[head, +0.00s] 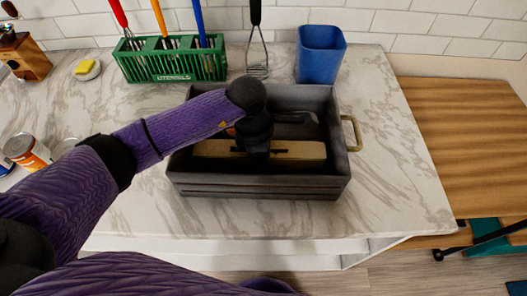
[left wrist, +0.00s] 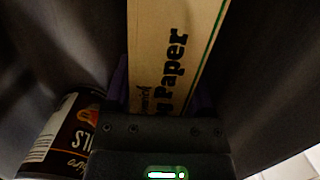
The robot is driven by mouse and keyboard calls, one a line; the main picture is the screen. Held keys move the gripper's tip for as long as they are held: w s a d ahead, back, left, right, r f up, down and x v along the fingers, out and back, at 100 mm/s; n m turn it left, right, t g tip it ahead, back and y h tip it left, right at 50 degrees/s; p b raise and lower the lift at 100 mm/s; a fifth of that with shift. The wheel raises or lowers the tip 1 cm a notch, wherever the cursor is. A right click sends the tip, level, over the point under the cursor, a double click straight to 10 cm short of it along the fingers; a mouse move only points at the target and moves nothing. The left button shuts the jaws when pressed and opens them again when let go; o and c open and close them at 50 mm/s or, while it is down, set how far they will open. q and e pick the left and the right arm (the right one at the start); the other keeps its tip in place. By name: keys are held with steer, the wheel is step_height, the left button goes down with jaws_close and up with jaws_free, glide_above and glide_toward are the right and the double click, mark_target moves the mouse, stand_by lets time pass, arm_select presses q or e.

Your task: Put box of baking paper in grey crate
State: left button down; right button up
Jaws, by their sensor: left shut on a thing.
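The grey crate (head: 260,189) stands on the marble counter and has a brass handle on its right side. The box of baking paper (head: 311,150) is inside the crate's walls, lying lengthwise from left to right. My left gripper (head: 257,150) reaches down into the crate and is shut on the middle of the box. In the left wrist view the tan box (left wrist: 172,60) with "Paper" lettering sits between the fingers (left wrist: 165,98). I cannot tell whether the box touches the crate floor. My right gripper is not in view.
A can (left wrist: 62,135) is inside the crate beside the box. Cans (head: 27,152) stand at the left. The counter right of the crate is clear.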

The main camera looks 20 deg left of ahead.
arm_select(q)
steer(key=shift+c, duration=1.9)
jaws_free()
steer(key=o, duration=0.4)
steer(key=shift+r, duration=0.35)
steer(key=r, duration=0.3)
steer(key=a+r+p, duration=0.1)
steer(key=r, duration=0.3)
steer(key=r+p, duration=0.1)
steer(key=r, duration=0.3)
steer(key=shift+s+a+r, duration=0.2)
steer(key=shift+a+r, duration=0.05)
steer(key=shift+a, duration=0.15)
